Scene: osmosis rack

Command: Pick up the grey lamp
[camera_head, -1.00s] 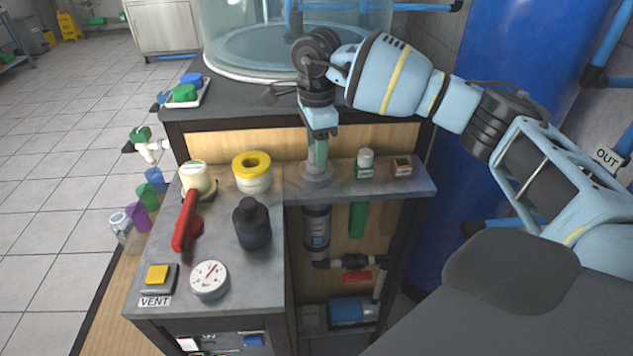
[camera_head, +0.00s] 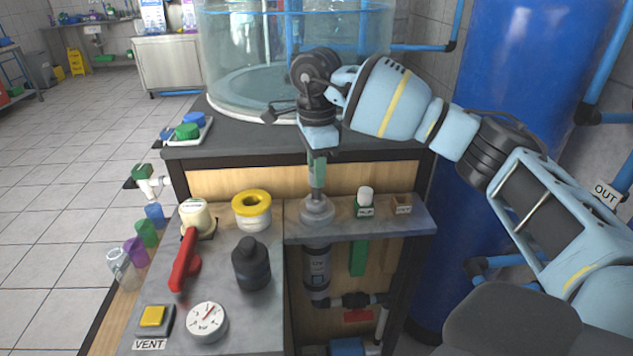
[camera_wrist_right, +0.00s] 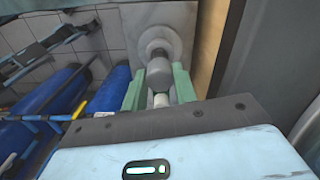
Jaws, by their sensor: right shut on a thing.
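The grey lamp (camera_head: 317,212) is a rounded grey piece with a broad round foot, upright at the shelf's left end in the head view. My right gripper (camera_head: 317,188) points down at it from above and is shut on its upper part. In the right wrist view the green fingers of the right gripper (camera_wrist_right: 159,88) stand on either side of the grey lamp (camera_wrist_right: 160,72), with its round base beyond. I cannot tell whether the base touches the shelf. My left gripper is not in view.
A black bottle (camera_head: 251,265), yellow-topped roll (camera_head: 252,211), red handle (camera_head: 185,260) and gauge (camera_head: 207,321) crowd the left counter. A glass tank (camera_head: 290,60) stands behind.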

